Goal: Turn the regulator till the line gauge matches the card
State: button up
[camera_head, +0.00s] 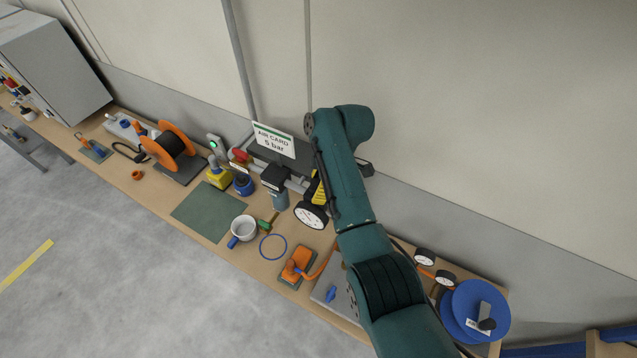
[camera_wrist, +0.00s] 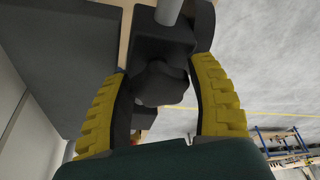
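The card (camera_head: 273,139) stands at the back of the bench and reads "AIR CARD 5 bar". The regulator (camera_head: 274,178) is a dark block with a grey-blue bowl under it, below the card. The line gauge (camera_head: 311,215), a white dial with a black rim, is just right of it; its needle is too small to read. My gripper (camera_head: 319,188) is mostly hidden behind my arm, beside the regulator and above the gauge. In the wrist view its yellow fingers (camera_wrist: 162,100) stand apart on both sides of a dark lobed knob (camera_wrist: 160,84), with no clear contact.
An orange cable reel (camera_head: 172,141) stands left, a blue reel (camera_head: 475,312) right. The green mat (camera_head: 209,211) is bare.

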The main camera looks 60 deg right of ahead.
jog(key=c, duration=0.8)
jog(key=shift+r+m+p, duration=0.15)
jog(key=shift+m+p, duration=0.35)
jog(key=shift+p, duration=0.25)
jog(key=shift+m+h+p, duration=0.4)
jog(key=shift+m+p, duration=0.6)
jog(key=shift+p, duration=0.1)
jog(key=shift+m, duration=0.3)
jog(key=shift+m+p, duration=0.5)
jog(key=shift+p, duration=0.25)
jog(key=shift+m+t+h+p, duration=0.3)
jog(key=shift+m+h+p, duration=0.2)
jog(key=shift+m+p, duration=0.4)
jog(key=shift+m, duration=0.3)
